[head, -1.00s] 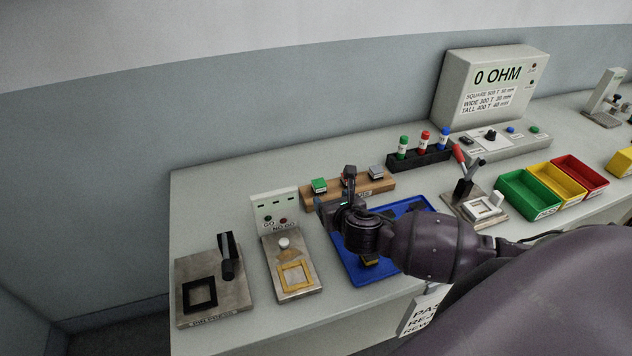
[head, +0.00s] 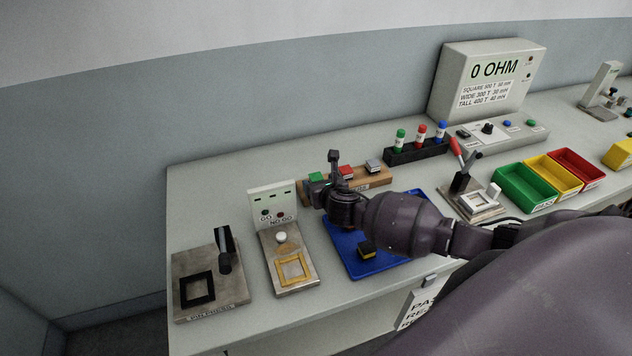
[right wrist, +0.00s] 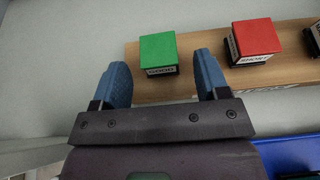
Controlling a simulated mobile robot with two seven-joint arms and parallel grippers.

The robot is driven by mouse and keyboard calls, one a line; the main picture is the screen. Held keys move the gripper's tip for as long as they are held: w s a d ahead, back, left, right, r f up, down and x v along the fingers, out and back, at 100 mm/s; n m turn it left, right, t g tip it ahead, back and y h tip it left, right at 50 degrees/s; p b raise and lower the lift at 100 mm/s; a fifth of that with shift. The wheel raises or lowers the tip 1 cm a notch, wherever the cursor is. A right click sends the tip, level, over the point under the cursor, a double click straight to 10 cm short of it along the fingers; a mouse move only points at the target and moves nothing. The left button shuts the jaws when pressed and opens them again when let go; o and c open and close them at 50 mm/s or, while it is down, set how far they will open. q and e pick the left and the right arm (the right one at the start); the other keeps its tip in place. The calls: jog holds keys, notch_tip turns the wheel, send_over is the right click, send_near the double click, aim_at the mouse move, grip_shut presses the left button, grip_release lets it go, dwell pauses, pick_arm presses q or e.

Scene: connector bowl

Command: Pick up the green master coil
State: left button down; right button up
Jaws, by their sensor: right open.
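The green master coil (right wrist: 158,50) has a green top and a label reading GOOD. It stands at the left end of the wooden rack (right wrist: 200,75) in the right wrist view. In the head view the green coil (head: 316,177) shows just behind my right gripper (head: 318,190). In the right wrist view my right gripper (right wrist: 162,80) is open and empty. Its two blue fingers point toward the coil, one to each side of its near face. Whether they overlap it in depth I cannot tell. My left gripper is not in view.
A red coil (right wrist: 254,38) stands to the right of the green one, and a grey coil (head: 374,165) beyond it. A blue tray (head: 345,241) with a dark and yellow coil (head: 367,250) lies below my arm. A gauge with a white panel (head: 271,205) stands to the left.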

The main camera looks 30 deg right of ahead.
jog(key=shift+w, duration=0.1)
jog(key=c, duration=1)
jog(key=shift+c, duration=0.2)
